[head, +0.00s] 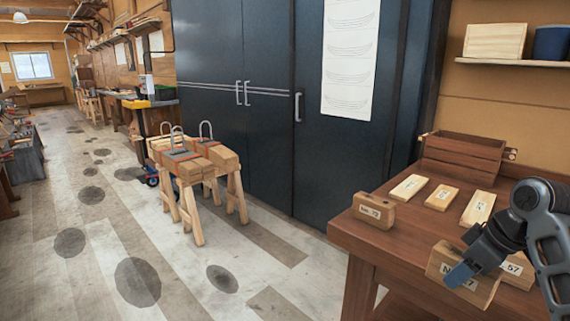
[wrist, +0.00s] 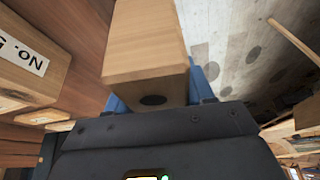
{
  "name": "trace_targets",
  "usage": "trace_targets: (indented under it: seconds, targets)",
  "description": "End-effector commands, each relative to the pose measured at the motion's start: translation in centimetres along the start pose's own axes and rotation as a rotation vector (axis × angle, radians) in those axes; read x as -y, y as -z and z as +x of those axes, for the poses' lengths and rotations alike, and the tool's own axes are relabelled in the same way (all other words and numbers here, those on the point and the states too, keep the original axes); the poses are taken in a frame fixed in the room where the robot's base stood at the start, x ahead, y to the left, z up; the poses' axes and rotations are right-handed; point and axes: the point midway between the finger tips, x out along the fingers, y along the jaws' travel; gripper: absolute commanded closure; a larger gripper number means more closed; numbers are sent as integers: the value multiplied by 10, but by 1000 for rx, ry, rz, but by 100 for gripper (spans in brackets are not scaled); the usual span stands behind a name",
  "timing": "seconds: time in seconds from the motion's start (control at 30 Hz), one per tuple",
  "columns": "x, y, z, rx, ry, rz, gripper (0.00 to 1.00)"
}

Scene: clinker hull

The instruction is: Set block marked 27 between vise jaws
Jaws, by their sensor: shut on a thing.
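My gripper (head: 462,272) is shut on a wooden block (head: 445,263) at the front of the brown bench, in the head view. The block's label begins with "N" and ends in 7; a blue finger hides the middle, so the full number cannot be read. In the wrist view the held block (wrist: 145,40) sits between the blue fingers. A block marked 57 (head: 518,269) stands just right of it, and a block labelled "No. 5…" (wrist: 30,60) shows in the wrist view. A block marked 72 (head: 374,211) stands at the bench's left edge. No vise is recognisable.
Three flat labelled pieces (head: 442,197) lie on the bench (head: 355,235), with a wooden crate (head: 463,158) behind them. Dark cabinets (head: 340,150) stand behind the bench. A loaded sawhorse (head: 190,210) stands on the floor to the left. Open floor lies between.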

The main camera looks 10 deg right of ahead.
Motion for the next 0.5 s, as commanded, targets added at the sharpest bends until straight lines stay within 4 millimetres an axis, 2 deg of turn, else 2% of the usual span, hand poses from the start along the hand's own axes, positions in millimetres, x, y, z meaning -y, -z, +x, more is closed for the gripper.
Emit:
trace_targets:
  seconds: [0.03, 0.27, 0.5]
  targets:
    - [15, -4, 13, 1, -2, 19, 91]
    - [74, -25, 69, 2, -52, 144, 91]
    - [144, -49, 134, 5, -113, 289, 91]
